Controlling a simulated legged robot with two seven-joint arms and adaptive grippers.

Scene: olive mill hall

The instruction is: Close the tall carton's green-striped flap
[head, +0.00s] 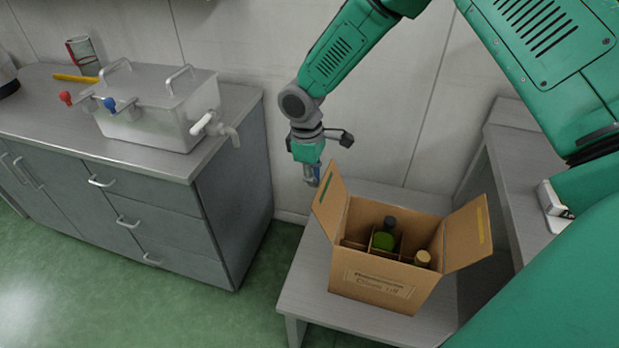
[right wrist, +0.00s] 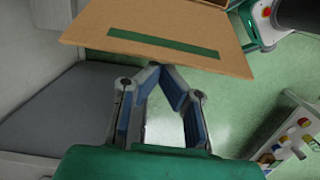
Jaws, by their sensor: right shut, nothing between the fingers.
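The tall carton (head: 380,275) stands open on a low grey bench, with bottles and dividers inside. Its green-striped flap (head: 328,197) stands up and leans outward on the left side. The flap with the green stripe (right wrist: 165,42) fills the top of the right wrist view. My right gripper (head: 312,180) is shut and empty, just behind and left of this flap; in the right wrist view its fingertips (right wrist: 160,72) meet at or very near the flap's edge. I cannot tell if they touch. My left gripper is not in view.
A yellow-striped flap (head: 468,236) stands open on the carton's right. The bench (head: 305,285) has free room left of the carton. A steel tank (head: 155,110) sits on the left cabinet.

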